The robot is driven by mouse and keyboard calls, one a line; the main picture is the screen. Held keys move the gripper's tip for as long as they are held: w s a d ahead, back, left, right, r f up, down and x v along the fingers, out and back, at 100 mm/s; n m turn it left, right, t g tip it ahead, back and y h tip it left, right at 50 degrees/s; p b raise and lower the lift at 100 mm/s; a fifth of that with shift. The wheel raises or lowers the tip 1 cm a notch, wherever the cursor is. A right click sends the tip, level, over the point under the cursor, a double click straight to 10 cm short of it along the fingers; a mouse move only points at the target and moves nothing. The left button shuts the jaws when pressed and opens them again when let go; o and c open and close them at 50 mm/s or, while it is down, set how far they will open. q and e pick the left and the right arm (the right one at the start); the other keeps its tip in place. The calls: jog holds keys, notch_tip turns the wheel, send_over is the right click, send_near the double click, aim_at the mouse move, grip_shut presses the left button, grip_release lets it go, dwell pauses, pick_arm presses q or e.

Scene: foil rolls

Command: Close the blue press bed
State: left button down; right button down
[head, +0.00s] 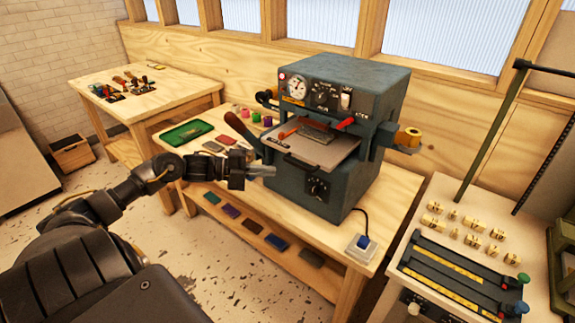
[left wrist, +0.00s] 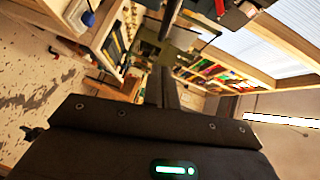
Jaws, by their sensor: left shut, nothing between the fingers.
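The blue-grey press (head: 345,85) stands on a wooden bench. Its flat bed (head: 325,152) sticks out at the front below the head, with a dark block (head: 316,131) and red-tipped parts on it. My left gripper (head: 268,170) is shut and empty, just left of the press front and near the bed's front left corner. I cannot tell whether it touches the press. In the left wrist view the shut fingers (left wrist: 164,88) point up toward part of the press at the top edge. My right gripper is not in view.
A green tray (head: 187,133) and small colored pads lie left of the press. A blue switch box (head: 361,246) sits at the bench's front right. A table at right holds brass pieces (head: 470,240) and a black railed fixture (head: 458,275). Floor in front is clear.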

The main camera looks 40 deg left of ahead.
pick_arm(q)
jog(key=shift+w+d+f+p, duration=0.2)
jog(key=shift+w+d+p, duration=0.2)
jog(key=shift+w, duration=0.7)
jog(key=shift+w+d+f+p, duration=0.25)
jog(key=shift+w+d+p, duration=0.2)
jog(key=shift+w, duration=0.65)
jog(key=shift+w+d+f+p, duration=0.2)
jog(key=shift+w+d+p, duration=0.2)
jog(key=shift+w, duration=0.7)
